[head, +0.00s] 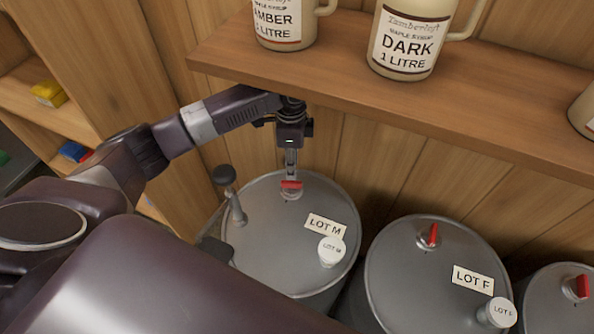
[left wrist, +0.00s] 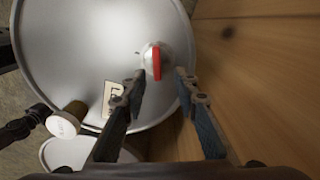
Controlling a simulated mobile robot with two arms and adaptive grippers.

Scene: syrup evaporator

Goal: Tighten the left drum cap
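The left drum (head: 260,228) is a grey drum labelled LOT M. Its round cap with a red grip bar (head: 291,185) is near the wall side of the lid; it also shows in the left wrist view (left wrist: 156,62). My left gripper (head: 291,172) points down from above at this cap. In the left wrist view its two fingers (left wrist: 160,86) stand apart with nothing between the tips, and the cap is just beyond them. I cannot tell if they touch it. A white-topped fitting (head: 332,250) stands by the label.
A wooden shelf (head: 400,110) with syrup jugs overhangs the drums, close to my left arm. A dark knob on a stem (head: 227,180) stands left of the cap. A LOT F drum (head: 400,265) and another drum (head: 545,310) stand to the right.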

